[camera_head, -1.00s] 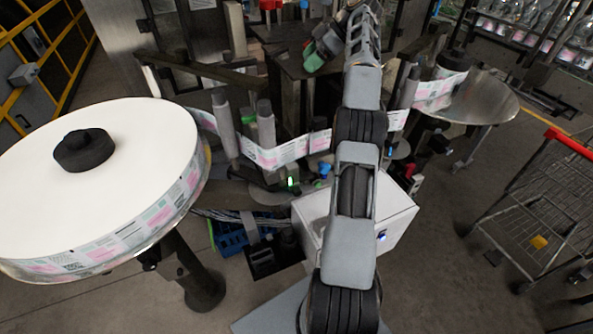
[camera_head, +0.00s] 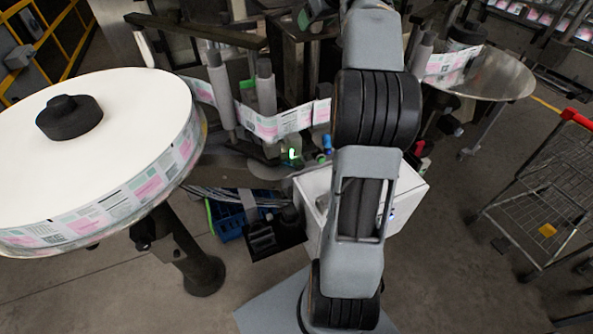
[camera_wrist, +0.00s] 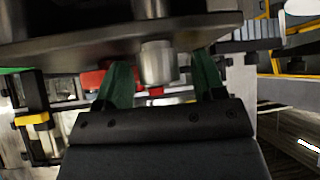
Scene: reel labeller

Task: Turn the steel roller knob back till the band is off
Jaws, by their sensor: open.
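A short steel knob (camera_wrist: 158,64) hangs under a dark plate (camera_wrist: 110,42) in the wrist view. My gripper (camera_wrist: 163,80) is open, with one green finger to the left of the knob and one to the right. I cannot tell whether either finger touches it. In the head view the printed label band (camera_head: 278,123) runs from the large white reel (camera_head: 130,112) past grey rollers (camera_head: 219,92) to the right, where my arm hides part of it. My gripper and the knob cannot be made out in the head view.
A white box (camera_head: 405,197) stands behind my arm, and a blue crate (camera_head: 228,218) sits to its left. A steel disc (camera_head: 505,75) is at the right, near a wire trolley (camera_head: 535,205). Open floor lies at the front right.

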